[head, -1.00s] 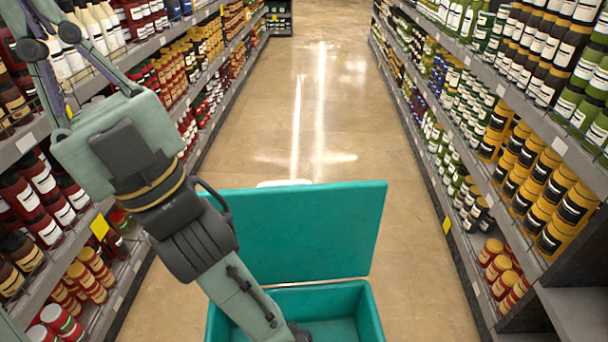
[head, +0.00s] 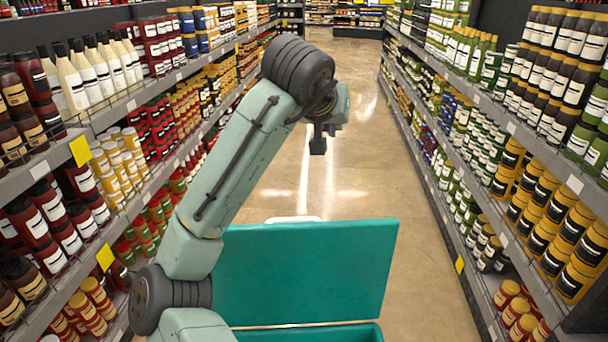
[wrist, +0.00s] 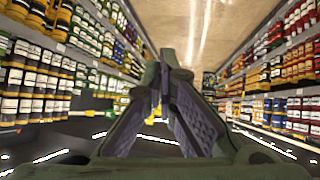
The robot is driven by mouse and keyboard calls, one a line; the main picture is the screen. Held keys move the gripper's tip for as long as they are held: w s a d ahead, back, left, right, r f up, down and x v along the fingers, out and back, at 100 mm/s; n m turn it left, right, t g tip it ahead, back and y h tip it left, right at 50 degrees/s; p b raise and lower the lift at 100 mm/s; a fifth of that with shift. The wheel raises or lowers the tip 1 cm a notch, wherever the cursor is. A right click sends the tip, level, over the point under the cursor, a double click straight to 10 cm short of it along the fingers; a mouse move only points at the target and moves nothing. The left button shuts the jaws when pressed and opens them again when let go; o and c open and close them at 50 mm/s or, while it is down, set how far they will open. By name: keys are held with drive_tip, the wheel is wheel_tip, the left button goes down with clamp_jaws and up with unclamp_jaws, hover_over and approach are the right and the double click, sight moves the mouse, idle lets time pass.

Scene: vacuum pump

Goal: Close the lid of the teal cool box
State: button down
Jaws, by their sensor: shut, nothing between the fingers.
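The teal cool box (head: 362,333) stands on the aisle floor at the bottom of the head view, with only its upper rim showing. Its teal lid (head: 310,268) is open and stands up along the far side of the box. A pale handle (head: 292,219) shows behind the lid's top edge. My gripper (head: 318,146) is above and beyond the lid, apart from it. In the wrist view my gripper's fingers (wrist: 160,78) meet at the tips, with nothing held. The box does not show in the wrist view.
A shelf of jars and bottles (head: 75,150) runs along the left, and another (head: 520,150) along the right. The floor (head: 370,150) between them is clear beyond the lid. My arm crosses the left-middle of the head view.

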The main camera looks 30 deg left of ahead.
drive_tip(key=s+a+f+g+p, duration=0.1)
drive_tip(key=s+f+g+p, duration=0.1)
drive_tip(key=f, duration=0.6)
drive_tip(key=s+a+f+n+g+p, duration=0.1)
drive_tip(key=s+a+f+g, duration=0.1)
drive_tip(key=f, duration=0.6)
drive_tip(key=shift+s+n+g+p, duration=0.3)
drive_tip(key=shift+s+g+p, duration=0.1)
drive_tip(key=shift+s+g, duration=0.6)
drive_tip(key=shift+s+a, duration=0.1)
drive_tip(key=shift+a, duration=0.05)
